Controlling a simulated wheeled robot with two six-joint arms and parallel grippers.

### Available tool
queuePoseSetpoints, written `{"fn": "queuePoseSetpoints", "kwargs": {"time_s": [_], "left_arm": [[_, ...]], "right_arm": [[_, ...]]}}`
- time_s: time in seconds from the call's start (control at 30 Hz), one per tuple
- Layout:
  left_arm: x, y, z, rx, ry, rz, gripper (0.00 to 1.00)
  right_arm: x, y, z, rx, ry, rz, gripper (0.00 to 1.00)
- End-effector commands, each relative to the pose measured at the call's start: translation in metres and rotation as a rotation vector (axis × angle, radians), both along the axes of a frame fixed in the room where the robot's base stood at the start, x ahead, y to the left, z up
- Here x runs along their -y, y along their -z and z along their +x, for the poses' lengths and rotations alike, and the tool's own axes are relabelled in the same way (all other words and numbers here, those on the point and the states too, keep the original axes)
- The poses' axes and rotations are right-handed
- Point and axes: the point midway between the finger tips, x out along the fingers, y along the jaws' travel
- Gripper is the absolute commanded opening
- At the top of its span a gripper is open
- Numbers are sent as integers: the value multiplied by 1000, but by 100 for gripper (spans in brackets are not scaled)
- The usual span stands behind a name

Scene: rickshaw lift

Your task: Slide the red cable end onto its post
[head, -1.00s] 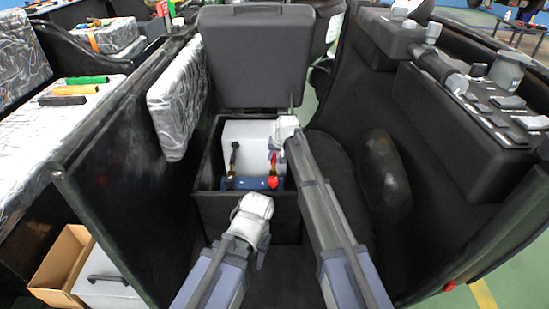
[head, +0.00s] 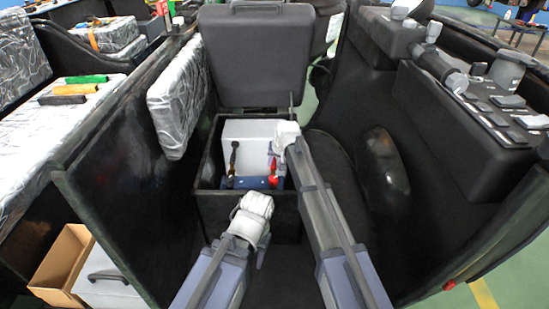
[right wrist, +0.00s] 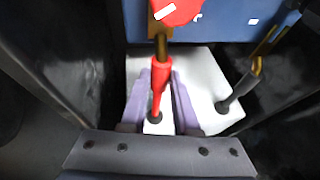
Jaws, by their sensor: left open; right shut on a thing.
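The red cable end (right wrist: 161,82) is a red sleeve with a brass lug (right wrist: 160,28), held between the purple fingers of my right gripper (right wrist: 160,85). The lug reaches the red post cap (right wrist: 178,10) on the blue battery (right wrist: 225,18). I cannot tell whether its hole is around the post or only beside it; the cap and frame edge hide this. In the head view the red cap (head: 274,182) sits just below my right gripper (head: 283,146). My left gripper (head: 257,204) is open and empty, in front of the battery box.
The black cable end (head: 234,157) stands at the battery's left side. The dark box (head: 220,212) surrounds the battery, with its lid (head: 253,55) raised behind. Dark side panels (head: 120,170) leave a narrow space. A padded silver panel (head: 180,105) hangs at the left.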

Motion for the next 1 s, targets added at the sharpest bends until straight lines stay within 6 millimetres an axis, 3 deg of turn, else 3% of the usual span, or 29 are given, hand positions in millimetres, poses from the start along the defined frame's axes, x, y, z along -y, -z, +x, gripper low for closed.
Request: {"fn": "queuePoseSetpoints", "kwargs": {"time_s": [0.07,0.33,0.37,0.63,1.0], "left_arm": [[0,0,0,0,0,0,47],[0,0,0,0,0,0,47],[0,0,0,0,0,0,47],[0,0,0,0,0,0,47],[0,-4,0,0,0,0,47]], "right_arm": [[1,0,-18,-1,-1,0,0],[0,1,-19,-6,-2,-1,0],[0,1,-19,-6,-2,-1,30],[0,0,-18,-3,-1,-1,60],[1,-4,-18,-1,0,0,60]]}}
